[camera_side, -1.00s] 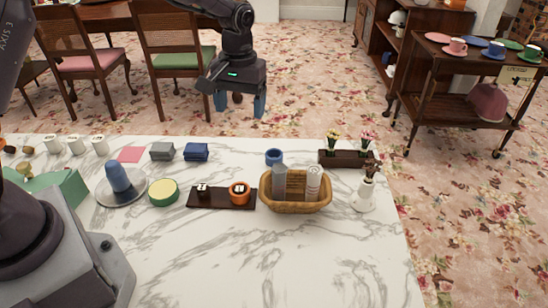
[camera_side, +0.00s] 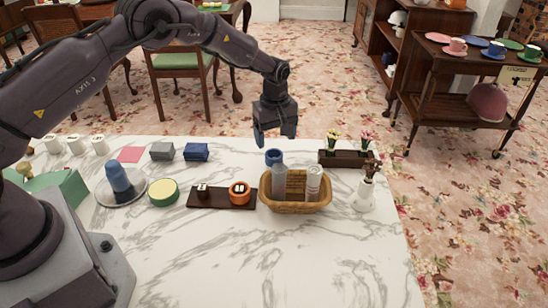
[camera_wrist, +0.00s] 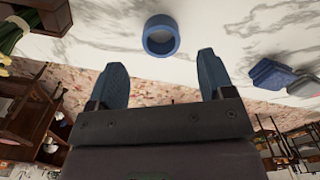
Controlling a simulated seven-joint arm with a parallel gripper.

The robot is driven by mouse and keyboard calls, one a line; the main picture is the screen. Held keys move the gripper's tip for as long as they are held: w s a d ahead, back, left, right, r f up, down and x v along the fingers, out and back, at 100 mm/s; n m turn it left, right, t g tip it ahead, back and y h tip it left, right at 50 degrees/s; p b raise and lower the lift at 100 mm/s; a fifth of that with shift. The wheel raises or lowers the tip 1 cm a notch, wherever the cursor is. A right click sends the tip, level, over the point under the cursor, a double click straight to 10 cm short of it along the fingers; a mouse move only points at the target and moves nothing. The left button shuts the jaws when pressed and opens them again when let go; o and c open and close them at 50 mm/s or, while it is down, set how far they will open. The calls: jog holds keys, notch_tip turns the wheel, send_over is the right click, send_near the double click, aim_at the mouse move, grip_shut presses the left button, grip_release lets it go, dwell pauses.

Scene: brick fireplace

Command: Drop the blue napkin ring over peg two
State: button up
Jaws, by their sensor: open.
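The blue napkin ring (camera_side: 274,157) sits on the marble table just behind the wicker basket. In the wrist view the blue ring (camera_wrist: 161,36) lies beyond the fingertips, roughly between them. My gripper (camera_side: 274,136) is open and empty, above and just behind the ring, with its fingers pointing down. Its two blue fingers also show in the wrist view (camera_wrist: 161,72). A dark peg board (camera_side: 222,203) lies left of the basket. One peg (camera_side: 203,190) stands at its left, and an orange ring (camera_side: 239,190) surrounds the peg at its right. The peg labels are too small to read.
The wicker basket (camera_side: 296,206) holds two upright rolls in front of the blue ring. A planter (camera_side: 345,158) and a white vase (camera_side: 364,194) stand to the right. Folded blue cloth (camera_side: 196,152) lies to the left. The table's front is clear.

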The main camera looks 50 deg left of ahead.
aim_at(275, 155)
notch_tip(275, 155, down, 7)
jog(key=shift+a+r, duration=0.1)
jog(key=shift+r, duration=0.1)
dwell(0.3)
jog(key=c, duration=1)
